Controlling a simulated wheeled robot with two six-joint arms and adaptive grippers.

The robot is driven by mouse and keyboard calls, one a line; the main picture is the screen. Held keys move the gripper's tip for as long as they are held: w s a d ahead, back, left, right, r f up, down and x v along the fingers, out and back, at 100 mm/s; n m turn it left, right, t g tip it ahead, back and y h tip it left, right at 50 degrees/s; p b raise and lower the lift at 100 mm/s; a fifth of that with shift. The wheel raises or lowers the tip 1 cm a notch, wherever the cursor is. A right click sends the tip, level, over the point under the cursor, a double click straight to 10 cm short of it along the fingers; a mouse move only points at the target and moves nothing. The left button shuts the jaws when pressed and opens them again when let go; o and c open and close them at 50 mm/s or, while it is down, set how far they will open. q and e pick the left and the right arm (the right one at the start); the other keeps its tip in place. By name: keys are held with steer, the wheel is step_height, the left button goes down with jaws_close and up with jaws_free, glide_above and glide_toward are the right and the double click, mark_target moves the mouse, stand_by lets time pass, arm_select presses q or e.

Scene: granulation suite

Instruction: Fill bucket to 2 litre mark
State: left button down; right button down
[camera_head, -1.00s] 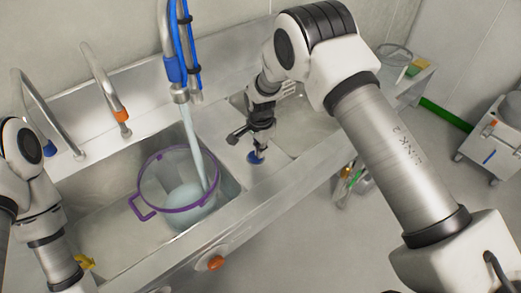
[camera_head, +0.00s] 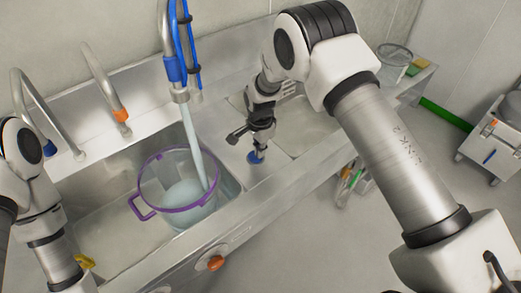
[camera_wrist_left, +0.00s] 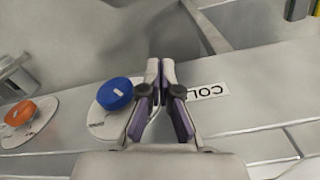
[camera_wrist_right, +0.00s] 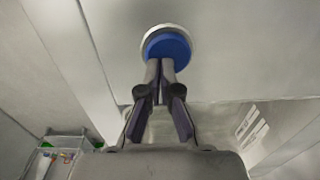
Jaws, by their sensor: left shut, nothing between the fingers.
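A clear bucket (camera_head: 150,185) with a purple rim and handle stands in the sink basin. Water (camera_head: 194,140) runs from the spout (camera_head: 180,95) of a blue-hosed tap into it. Some water lies in the bucket; I cannot read a mark or level. My right gripper (camera_head: 258,147) is shut, its tips at a blue round button (camera_wrist_right: 168,46) on the sink's deck; the button also shows in the head view (camera_head: 256,158). In the left wrist view my left gripper (camera_wrist_left: 160,68) is shut and empty, beside a blue knob (camera_wrist_left: 114,94); I cannot tell if they touch.
An orange knob (camera_head: 216,263) sits on the sink's front panel. Two bent metal taps stand at the back left, one with an orange collar (camera_head: 121,115). A side shelf at the right holds a clear container (camera_head: 394,54).

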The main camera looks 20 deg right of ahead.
steer(key=shift+s+f, duration=0.45)
steer(key=shift+f, duration=0.1)
stand_by(0.4)
steer(key=r+p, duration=0.1)
steer(key=r, duration=0.1)
steer(key=r+p, duration=0.1)
steer(key=p, duration=0.1)
steer(key=w+r+p, duration=0.1)
steer(key=r, duration=0.1)
steer(key=shift+r, duration=0.3)
step_height(320, 180, up, 10)
steer(key=p, duration=0.6)
steer(key=shift+f, duration=0.25)
steer(key=shift+a, duration=0.1)
